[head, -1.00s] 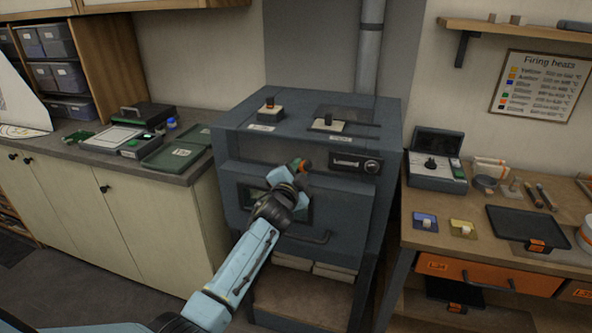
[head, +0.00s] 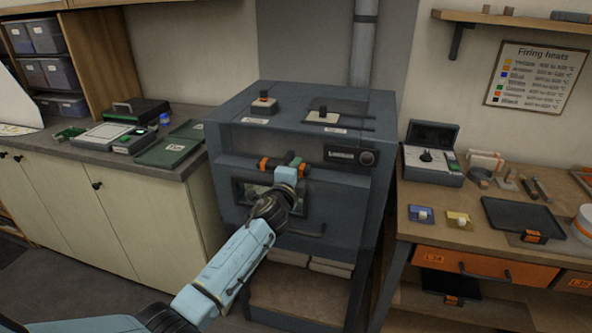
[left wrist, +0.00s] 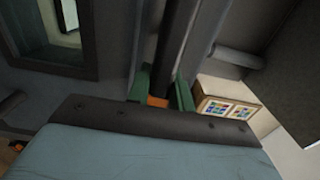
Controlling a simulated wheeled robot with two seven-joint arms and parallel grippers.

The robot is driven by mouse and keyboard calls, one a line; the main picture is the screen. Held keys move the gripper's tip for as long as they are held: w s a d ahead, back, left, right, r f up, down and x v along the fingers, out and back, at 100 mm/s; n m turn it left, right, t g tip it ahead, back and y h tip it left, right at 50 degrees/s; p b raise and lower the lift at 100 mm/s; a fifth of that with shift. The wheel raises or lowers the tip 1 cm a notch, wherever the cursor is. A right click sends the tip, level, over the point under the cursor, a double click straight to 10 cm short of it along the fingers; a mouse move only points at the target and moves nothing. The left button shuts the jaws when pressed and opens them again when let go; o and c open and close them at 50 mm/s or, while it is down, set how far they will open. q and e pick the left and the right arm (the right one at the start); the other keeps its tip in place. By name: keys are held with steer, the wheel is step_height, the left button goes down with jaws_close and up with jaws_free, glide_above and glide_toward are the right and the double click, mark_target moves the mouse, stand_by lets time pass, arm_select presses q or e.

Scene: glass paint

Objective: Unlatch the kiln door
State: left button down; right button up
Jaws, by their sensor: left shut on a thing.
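The grey kiln (head: 340,205) stands in the middle of the head view, its front door with a small window (head: 301,205) flush in the frame. A dark latch bar with orange bands (head: 264,164) lies roughly level across the top of the door. My left gripper (head: 292,163) is at the right part of this bar, shut on it. In the left wrist view, the green fingertips (left wrist: 161,92) stand on both sides of the dark bar, with an orange band (left wrist: 157,101) between them. The gripped part is partly hidden by the gripper. My right gripper is not in view.
A dial panel (head: 349,156) sits right of the latch, and a door handle (head: 305,231) lies below the window. Switches (head: 264,104) stand on the kiln top. A workbench (head: 450,228) is close on the right, a cabinet counter (head: 90,155) on the left.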

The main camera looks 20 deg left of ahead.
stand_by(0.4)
arm_select(q)
steer(key=c, duration=1.2)
jaws_free()
steer(key=shift+c, duration=0.2)
steer(key=s+d, duration=0.2)
steer(key=s, duration=1.1)
steer(key=shift+p, duration=0.3)
steer(key=shift+s, duration=0.1)
